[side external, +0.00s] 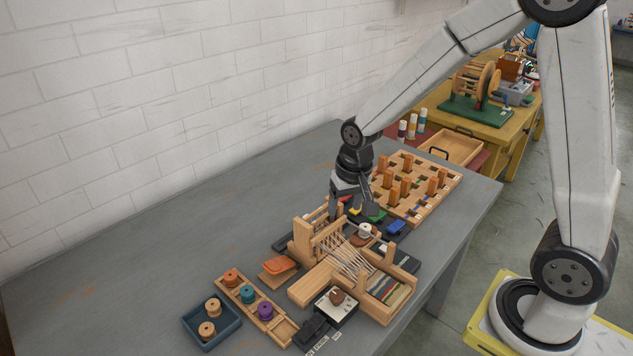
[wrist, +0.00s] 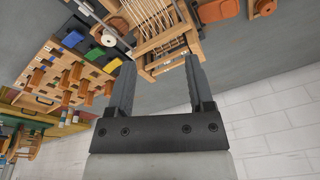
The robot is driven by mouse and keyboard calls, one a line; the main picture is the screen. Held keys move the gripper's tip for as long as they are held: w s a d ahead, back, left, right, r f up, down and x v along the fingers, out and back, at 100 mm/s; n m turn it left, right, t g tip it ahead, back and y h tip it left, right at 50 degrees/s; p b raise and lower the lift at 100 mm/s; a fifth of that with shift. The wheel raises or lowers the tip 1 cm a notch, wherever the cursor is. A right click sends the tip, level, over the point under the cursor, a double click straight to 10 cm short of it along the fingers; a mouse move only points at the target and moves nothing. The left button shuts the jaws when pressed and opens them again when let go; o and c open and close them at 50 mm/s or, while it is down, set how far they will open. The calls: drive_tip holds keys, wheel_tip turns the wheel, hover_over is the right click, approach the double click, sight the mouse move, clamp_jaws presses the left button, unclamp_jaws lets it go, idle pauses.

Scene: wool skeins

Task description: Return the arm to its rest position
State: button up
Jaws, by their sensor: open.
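My gripper (wrist: 160,78) is open, with nothing between its fingers in the wrist view. In the side external view my gripper (side external: 340,207) points down at the back end of the wooden loom (side external: 300,236), close to its frame. The loom also shows beyond the fingertips in the wrist view (wrist: 150,62). I cannot tell whether the fingers touch the loom. White threads (side external: 343,256) run across the loom, and striped cloth (side external: 388,288) lies at its front end.
A wooden board (side external: 440,194) with several upright blocks stands just right of my gripper. Coloured pieces lie between board and loom. A rack of spools (side external: 283,331), a blue tray (side external: 189,322) and a black device (side external: 312,331) stand in front. The table's left part (side external: 110,285) is clear; a wall (side external: 150,90) runs behind.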

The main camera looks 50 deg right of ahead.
drive_tip(key=s+a+n, duration=0.1)
drive_tip(key=s+n, duration=0.4)
drive_tip(key=s, duration=0.5)
drive_tip(key=shift+a+t, duration=0.3)
drive_tip(key=shift+t, duration=0.1)
